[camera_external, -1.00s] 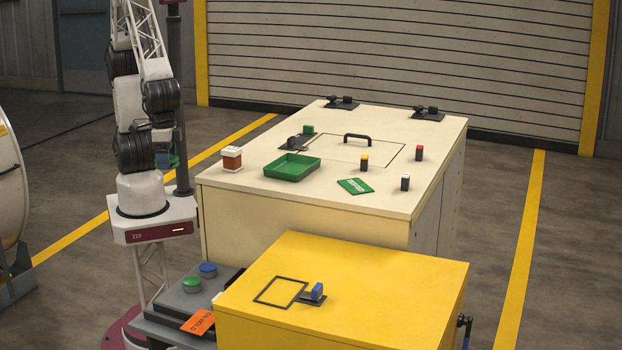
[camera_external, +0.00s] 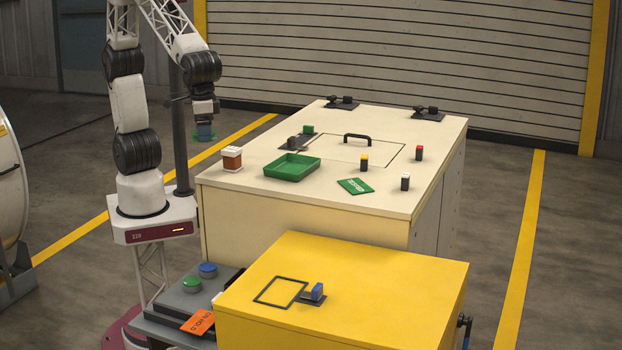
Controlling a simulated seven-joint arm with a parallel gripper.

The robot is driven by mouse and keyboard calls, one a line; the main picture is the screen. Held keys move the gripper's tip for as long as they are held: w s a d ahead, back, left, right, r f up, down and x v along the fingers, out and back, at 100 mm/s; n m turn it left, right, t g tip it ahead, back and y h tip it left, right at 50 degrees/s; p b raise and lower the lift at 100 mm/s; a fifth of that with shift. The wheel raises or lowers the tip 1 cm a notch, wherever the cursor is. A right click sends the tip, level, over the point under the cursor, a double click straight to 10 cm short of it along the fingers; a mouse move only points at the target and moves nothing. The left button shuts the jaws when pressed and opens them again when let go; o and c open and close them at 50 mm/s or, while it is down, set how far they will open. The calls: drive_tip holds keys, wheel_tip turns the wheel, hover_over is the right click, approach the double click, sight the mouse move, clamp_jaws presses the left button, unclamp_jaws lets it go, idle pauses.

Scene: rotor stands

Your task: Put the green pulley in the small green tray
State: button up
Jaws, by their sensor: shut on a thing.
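My gripper (camera_external: 205,131) is at the upper left, in the air left of the cream cabinet top and above its level. It is shut on a small green thing, the green pulley (camera_external: 205,138), of which only a little shows below the fingers. The small green tray (camera_external: 286,178) lies on the cabinet top, to the right of and lower than my gripper. The tray is shallow, and its inside looks empty.
A yellow box (camera_external: 370,285) stands in front.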

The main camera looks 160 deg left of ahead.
drive_tip(key=a+n, duration=0.3)
drive_tip(key=a, duration=1.2)
drive_tip(key=n, duration=0.3)
hover_over(293, 170)
drive_tip(key=shift+f, duration=2.6)
drive_tip(key=shift+f, duration=3.15)
drive_tip(key=shift+f, duration=1.9)
